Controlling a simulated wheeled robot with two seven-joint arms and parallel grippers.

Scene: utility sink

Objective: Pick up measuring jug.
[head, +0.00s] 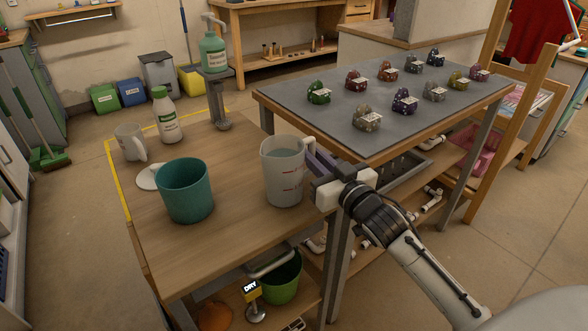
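The measuring jug (283,178) is clear-grey plastic with red marks. It stands upright at the right side of the wooden table, its handle toward the right. My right gripper (316,160) comes in from the right, with its purple fingers at the jug's handle side. The jug hides part of the fingertips, so I cannot tell whether they are closed on the handle. My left gripper is not in view.
A teal cup (186,192), a white disc (148,178), a grey mug (130,143), a white bottle (166,116) and a green pump bottle (213,52) stand left and behind. A grey-topped table (385,95) with several small colourful items adjoins at right. The wooden table's (235,240) front is clear.

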